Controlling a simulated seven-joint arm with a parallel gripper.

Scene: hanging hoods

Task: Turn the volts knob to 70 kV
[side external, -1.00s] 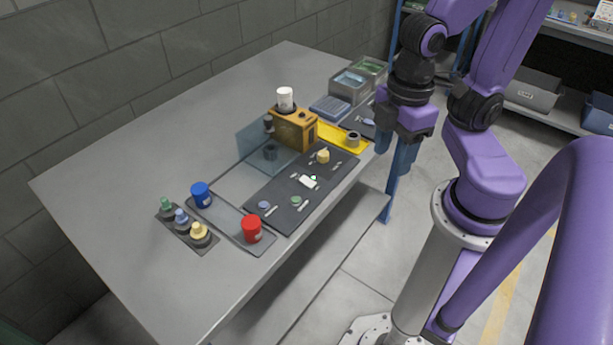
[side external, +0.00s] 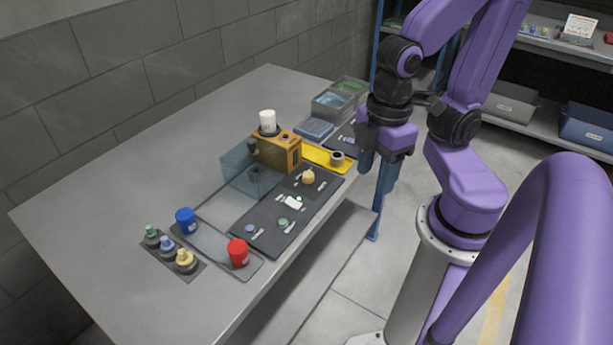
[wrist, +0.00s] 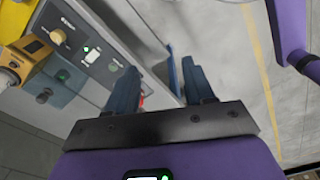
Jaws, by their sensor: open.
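A dark control panel (side external: 262,217) lies along the table's near edge. It bears a yellow knob (side external: 308,177) at its far end, a white display (side external: 294,202), and a green knob (side external: 283,222) and a blue-grey knob (side external: 249,228) at its near end. Labels and dial readings are too small to read. The yellow knob (wrist: 57,36) and display (wrist: 114,66) also show at upper left in the wrist view. My gripper (side external: 378,174) is open and empty, pointing down beyond the table edge, right of the panel and apart from every knob. Its fingers show in the wrist view (wrist: 163,88).
An orange-yellow box (side external: 278,150) with a white cup (side external: 267,121) on top and a clear screen (side external: 240,172) stand behind the panel. The back left tabletop is clear.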

